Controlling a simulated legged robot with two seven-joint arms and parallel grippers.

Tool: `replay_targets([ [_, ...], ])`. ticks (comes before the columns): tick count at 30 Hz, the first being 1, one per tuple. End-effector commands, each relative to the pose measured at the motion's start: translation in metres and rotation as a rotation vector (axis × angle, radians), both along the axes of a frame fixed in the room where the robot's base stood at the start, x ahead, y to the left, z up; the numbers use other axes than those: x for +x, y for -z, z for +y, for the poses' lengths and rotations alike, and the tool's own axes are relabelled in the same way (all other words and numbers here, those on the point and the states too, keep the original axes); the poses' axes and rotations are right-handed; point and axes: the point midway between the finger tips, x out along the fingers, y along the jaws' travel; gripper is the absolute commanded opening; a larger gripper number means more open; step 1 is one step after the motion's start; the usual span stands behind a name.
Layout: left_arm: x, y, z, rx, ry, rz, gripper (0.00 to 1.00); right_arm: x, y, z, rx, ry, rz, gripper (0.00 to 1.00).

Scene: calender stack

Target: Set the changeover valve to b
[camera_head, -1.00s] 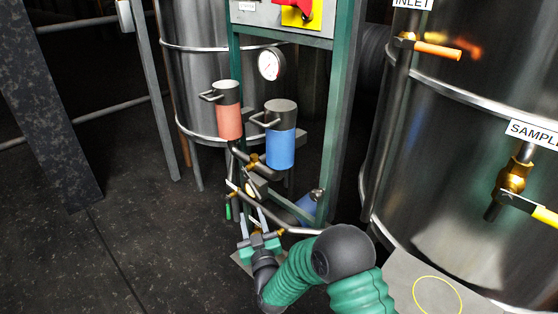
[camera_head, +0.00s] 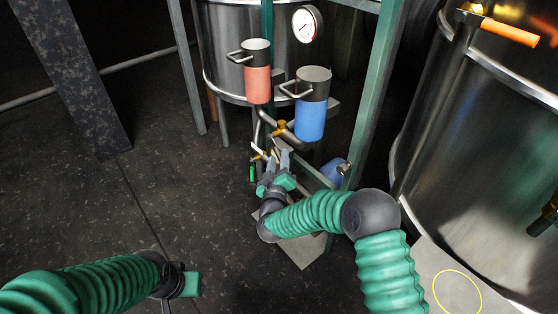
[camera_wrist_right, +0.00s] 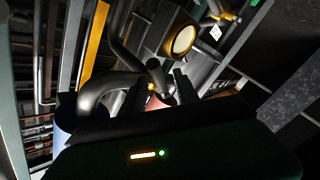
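My right gripper (camera_head: 271,152) is at the pipes below the canisters, fingers apart. In the right wrist view a grey bar end (camera_wrist_right: 156,72) shows at the fingers, below a box with a round pale face (camera_wrist_right: 183,40); contact cannot be told. My left gripper (camera_head: 188,285) is low at left, its fingers unclear.
A green frame post (camera_head: 372,95) and a dial gauge (camera_head: 307,24) stand close to the canisters. A large steel tank (camera_head: 480,140) with an orange-handled valve (camera_head: 510,33) is at the right. The dark floor at left is mostly clear.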

Motion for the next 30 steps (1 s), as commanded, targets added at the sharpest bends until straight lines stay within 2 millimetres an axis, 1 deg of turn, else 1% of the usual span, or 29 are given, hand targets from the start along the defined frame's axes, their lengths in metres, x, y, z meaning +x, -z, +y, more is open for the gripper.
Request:
replay_targets([
  [1,0.0,0.006,0.0,0.0,0.0,0.0,0.56,0.008,0.003,-0.001,0.001,0.002,-0.001,0.37],
  [5,0.0,0.009,0.0,0.0,0.0,0.0,0.56,0.02,0.001,-0.002,0.0,-0.001,-0.001,0.37],
  [13,0.0,0.008,0.0,0.0,0.0,0.0,0.56,0.022,-0.001,-0.002,-0.001,-0.001,0.001,0.37],
  [21,0.0,0.008,0.0,0.0,0.0,0.0,0.56,0.021,0.0,-0.002,0.0,-0.001,0.001,0.02],
  [22,0.0,0.008,0.0,0.0,0.0,0.0,0.56,0.021,0.0,-0.002,0.0,-0.001,0.001,0.0],
  [30,0.0,0.008,0.0,0.0,0.0,0.0,0.56,0.021,0.0,-0.002,-0.001,-0.002,0.001,0.0],
])
